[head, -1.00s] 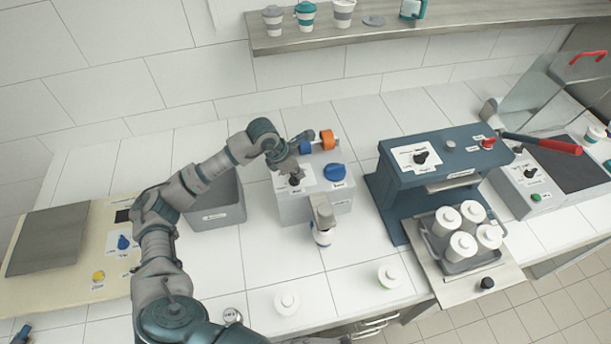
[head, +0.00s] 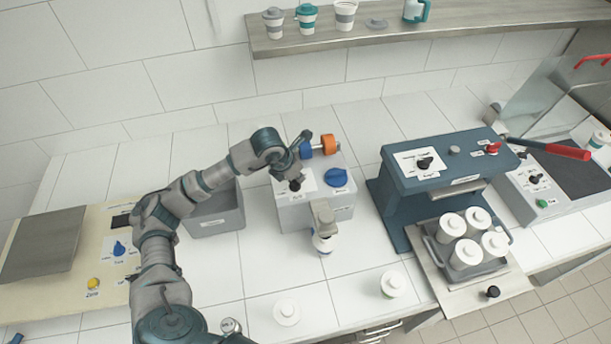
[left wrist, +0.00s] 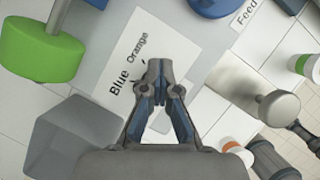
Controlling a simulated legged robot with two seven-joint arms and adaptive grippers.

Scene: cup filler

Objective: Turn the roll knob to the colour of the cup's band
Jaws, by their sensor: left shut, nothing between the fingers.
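The cup filler is a grey box (head: 325,207) with a black roll knob (head: 295,185) on a white card on its top. The card (left wrist: 127,60) reads "Blue" and "Orange" in the left wrist view. My left gripper (left wrist: 160,72) is shut and empty over the card; its tips hide most of what lies under them. In the head view the left gripper (head: 294,172) is right at the knob; I cannot tell whether it touches. A white cup (head: 323,244) stands under the spout; its band looks bluish but is small and partly hidden. My right gripper is out of view.
Blue (head: 305,149) and orange (head: 329,144) rolls sit behind the knob; a green roll (left wrist: 38,50) shows in the left wrist view. A blue feed knob (head: 337,178) is to the right. A grey bin (head: 217,226) stands left, a dark blue press (head: 440,165) right.

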